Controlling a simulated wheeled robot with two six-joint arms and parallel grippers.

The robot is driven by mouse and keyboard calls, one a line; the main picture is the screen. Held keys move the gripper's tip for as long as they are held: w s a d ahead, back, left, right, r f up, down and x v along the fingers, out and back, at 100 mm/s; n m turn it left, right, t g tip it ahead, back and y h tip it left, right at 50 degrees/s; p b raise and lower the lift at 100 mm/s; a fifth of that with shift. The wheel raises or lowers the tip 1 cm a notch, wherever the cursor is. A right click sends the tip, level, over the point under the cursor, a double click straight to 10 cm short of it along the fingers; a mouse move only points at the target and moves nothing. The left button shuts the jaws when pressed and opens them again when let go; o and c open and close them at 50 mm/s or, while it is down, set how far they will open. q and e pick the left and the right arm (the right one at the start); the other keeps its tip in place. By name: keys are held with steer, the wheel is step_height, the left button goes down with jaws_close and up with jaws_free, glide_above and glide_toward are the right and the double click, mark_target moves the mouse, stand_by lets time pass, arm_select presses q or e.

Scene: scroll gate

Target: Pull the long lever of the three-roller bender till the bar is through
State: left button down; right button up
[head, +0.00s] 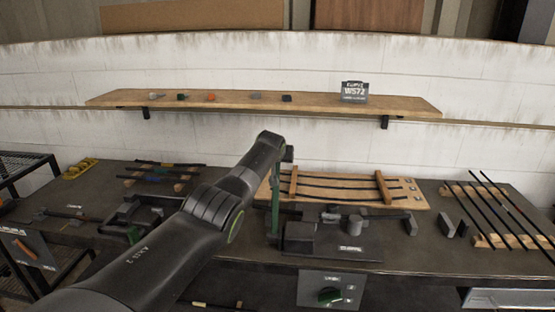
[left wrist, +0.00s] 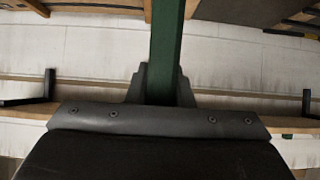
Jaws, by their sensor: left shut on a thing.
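The long green lever (head: 275,205) stands about upright at the left side of the dark bender (head: 345,242) on the bench. In the left wrist view the lever (left wrist: 167,45) runs down between my fingers. My left gripper (head: 286,155) is shut on the lever's upper part; the wrist hides much of the grip. A dark bar (head: 385,216) appears to lie across the bender's rollers. How far it is through cannot be told. My right gripper is not in view.
Behind the bender lies a wooden board (head: 350,189) with curved rods. Straight rods (head: 505,210) rest on wooden blocks at right. A wooden shelf (head: 225,103) with small items and a sign (head: 354,91) spans the wall.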

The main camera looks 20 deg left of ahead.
arm_select(q)
steer(key=shift+r, duration=0.15)
steer(key=c, duration=1.7)
jaws_free()
steer(key=shift+c, duration=0.2)
steer(key=o, duration=0.5)
steer(key=shift+w, duration=0.15)
steer(key=shift+c, duration=0.2)
